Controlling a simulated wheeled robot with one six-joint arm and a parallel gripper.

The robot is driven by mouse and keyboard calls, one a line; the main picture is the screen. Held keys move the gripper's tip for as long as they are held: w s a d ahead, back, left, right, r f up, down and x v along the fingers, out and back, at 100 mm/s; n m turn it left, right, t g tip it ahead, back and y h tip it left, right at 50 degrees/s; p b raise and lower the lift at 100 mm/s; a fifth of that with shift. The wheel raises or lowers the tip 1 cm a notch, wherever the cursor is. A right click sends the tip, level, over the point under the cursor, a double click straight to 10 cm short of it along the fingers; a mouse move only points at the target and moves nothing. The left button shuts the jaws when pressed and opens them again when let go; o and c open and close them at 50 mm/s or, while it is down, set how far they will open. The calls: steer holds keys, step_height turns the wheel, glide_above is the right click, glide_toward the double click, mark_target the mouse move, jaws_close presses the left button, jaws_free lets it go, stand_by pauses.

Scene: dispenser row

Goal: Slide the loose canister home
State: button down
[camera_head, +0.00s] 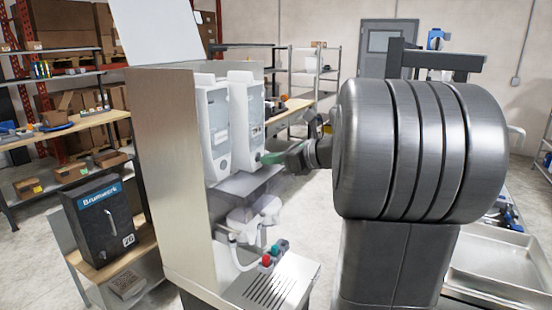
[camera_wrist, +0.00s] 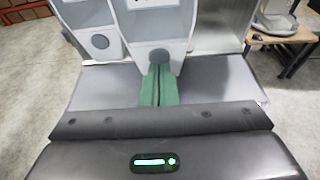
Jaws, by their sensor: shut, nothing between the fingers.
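Two white canisters stand side by side on the dispenser's shelf: a left canister (camera_head: 214,120) and a right canister (camera_head: 246,110). In the wrist view, the right canister (camera_wrist: 150,25) reaches nearer to me than the left one (camera_wrist: 90,18). My gripper (camera_head: 268,158) is at the lower front of the right canister. Its green fingers (camera_wrist: 159,84) are closed together and hold nothing. The fingertips overlap the canister's lower front in the wrist view; I cannot tell whether they touch it.
The grey shelf (camera_wrist: 215,80) is bare to the right of the canisters. The dispenser's metal side wall (camera_head: 168,150) rises at the left. Below are a white nozzle assembly (camera_head: 250,222), red and green knobs (camera_head: 272,256) and a drip grille (camera_head: 268,292). A black box (camera_head: 103,222) stands outside, left.

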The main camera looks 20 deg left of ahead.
mark_target(257, 155)
steer(key=shift+w+a+p, duration=0.2)
steer(key=shift+a+p, duration=0.3)
steer(key=shift+a, duration=0.8)
steer(key=shift+w+a+p, duration=0.15)
steer(key=shift+a+p, duration=0.3)
steer(key=shift+a, duration=0.9)
steer(key=s+d, duration=0.1)
steer(key=d, duration=0.7)
steer(key=shift+a, duration=0.1)
steer(key=a, duration=0.5)
steer(key=w+a, duration=0.1)
steer(key=a, duration=0.1)
steer(key=shift+a, duration=0.4)
steer(key=shift+d, duration=0.1)
